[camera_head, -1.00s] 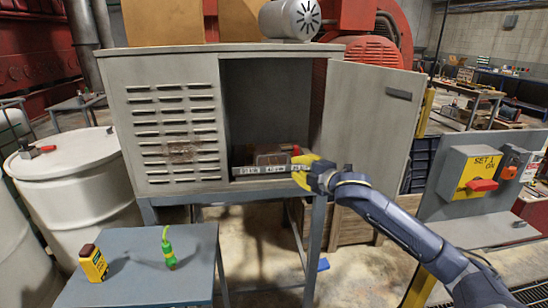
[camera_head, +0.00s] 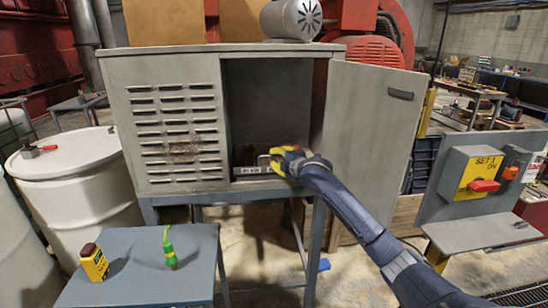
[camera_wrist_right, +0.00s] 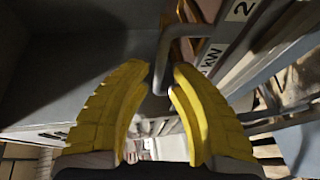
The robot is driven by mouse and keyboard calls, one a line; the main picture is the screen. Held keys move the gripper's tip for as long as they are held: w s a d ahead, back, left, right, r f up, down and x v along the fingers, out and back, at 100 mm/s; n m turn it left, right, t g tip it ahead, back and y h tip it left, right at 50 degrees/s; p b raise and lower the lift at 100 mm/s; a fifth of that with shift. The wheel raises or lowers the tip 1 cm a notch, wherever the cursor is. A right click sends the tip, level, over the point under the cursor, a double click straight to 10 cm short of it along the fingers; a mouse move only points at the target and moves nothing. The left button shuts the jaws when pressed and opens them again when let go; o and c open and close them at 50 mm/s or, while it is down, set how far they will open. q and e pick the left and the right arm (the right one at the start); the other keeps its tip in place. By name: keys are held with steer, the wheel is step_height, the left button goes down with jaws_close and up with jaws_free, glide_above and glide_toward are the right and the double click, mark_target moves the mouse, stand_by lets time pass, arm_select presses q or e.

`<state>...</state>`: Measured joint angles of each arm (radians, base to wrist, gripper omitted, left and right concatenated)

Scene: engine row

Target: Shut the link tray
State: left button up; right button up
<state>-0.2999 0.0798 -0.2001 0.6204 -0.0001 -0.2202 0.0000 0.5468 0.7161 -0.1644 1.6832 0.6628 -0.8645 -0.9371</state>
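The link tray (camera_head: 252,171) sits low in the open grey cabinet, its pale labelled front strip near the bottom edge of the opening. In the right wrist view its front (camera_wrist_right: 232,45) shows "kW" and "2" markings and a grey bent handle (camera_wrist_right: 185,31). My right gripper (camera_head: 276,160) is at the tray front, its yellow fingers covering the right part. In the right wrist view the fingertips (camera_wrist_right: 162,75) close on either side of the handle. The tray's inside is mostly dark. My left gripper is out of view.
The cabinet door (camera_head: 368,140) stands open to the right, beside my right arm. A blue-grey table (camera_head: 140,285) in front holds a yellow device (camera_head: 94,264) and a green connector (camera_head: 169,250). A panel with a red switch (camera_head: 484,186) stands at right.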

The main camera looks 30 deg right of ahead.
steer(key=shift+w+f, duration=0.25)
steer(key=shift+w, duration=0.95)
steer(key=shift+c, duration=0.2)
jaws_close()
steer(key=shift+d, duration=0.1)
